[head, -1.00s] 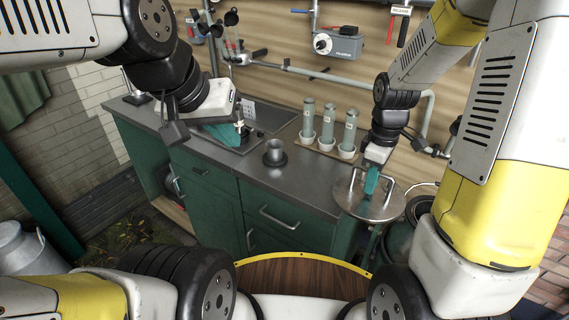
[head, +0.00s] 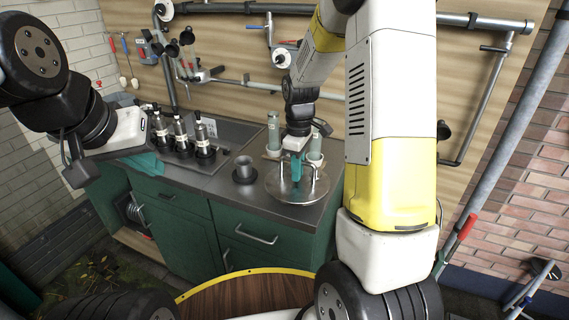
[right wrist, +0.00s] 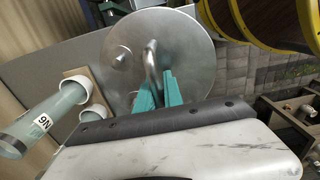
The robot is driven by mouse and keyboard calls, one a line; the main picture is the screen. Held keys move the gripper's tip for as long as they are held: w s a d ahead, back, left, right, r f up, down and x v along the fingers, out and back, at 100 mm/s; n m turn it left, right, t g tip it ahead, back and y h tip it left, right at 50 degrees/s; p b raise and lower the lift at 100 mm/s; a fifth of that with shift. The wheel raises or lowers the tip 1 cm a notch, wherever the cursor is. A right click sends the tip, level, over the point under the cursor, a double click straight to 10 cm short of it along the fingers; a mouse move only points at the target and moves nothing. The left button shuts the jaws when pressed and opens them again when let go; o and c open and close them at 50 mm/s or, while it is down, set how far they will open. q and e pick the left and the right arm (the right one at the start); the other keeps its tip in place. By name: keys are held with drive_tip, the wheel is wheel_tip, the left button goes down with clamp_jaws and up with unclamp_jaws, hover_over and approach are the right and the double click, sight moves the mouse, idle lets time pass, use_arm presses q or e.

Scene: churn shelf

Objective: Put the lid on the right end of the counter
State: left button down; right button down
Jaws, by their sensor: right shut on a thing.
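The lid (head: 285,190) is a round metal disc with a bar handle, at the right end of the grey counter (head: 210,183). My right gripper (head: 296,172) is shut on the lid's handle from above. In the right wrist view the teal fingers (right wrist: 158,92) are on either side of the handle, and the lid (right wrist: 190,55) lies flat over the counter's edge area. I cannot tell whether the lid touches the counter. My left gripper (head: 146,163) is over the counter's left part; its fingers are small and partly hidden.
A small dark grey cup (head: 244,170) stands just left of the lid. Pale tubes in white cups (head: 273,135) stand behind it, one close to the lid in the wrist view (right wrist: 45,118). Several dark bottles (head: 181,135) stand further left. A wooden round top (head: 250,292) is in front.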

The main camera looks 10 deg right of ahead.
drive_tip(key=w, duration=0.3)
drive_tip(key=shift+w+a+f, duration=0.1)
drive_tip(key=shift+w+f, duration=0.15)
drive_tip(key=shift+f, duration=1.65)
drive_tip(key=c, duration=1.5)
unclamp_jaws()
drive_tip(key=shift+f, duration=0.1)
wheel_tip(320, 180, up, 12)
drive_tip(key=s+r+m+t+y, duration=0.1)
drive_tip(key=s+r+m+t, duration=0.3)
drive_tip(key=s+r, duration=0.75)
drive_tip(key=s+m, duration=0.2)
drive_tip(key=s, duration=0.2)
drive_tip(key=s+a+m+t, duration=0.1)
drive_tip(key=s+m, duration=0.1)
drive_tip(key=s, duration=0.2)
drive_tip(key=s+a+m+t+y, duration=0.1)
drive_tip(key=s+m, duration=0.1)
drive_tip(key=s, duration=0.2)
drive_tip(key=shift+s+r+m, duration=0.25)
drive_tip(key=shift+r+m, duration=0.05)
drive_tip(key=shift+r, duration=0.05)
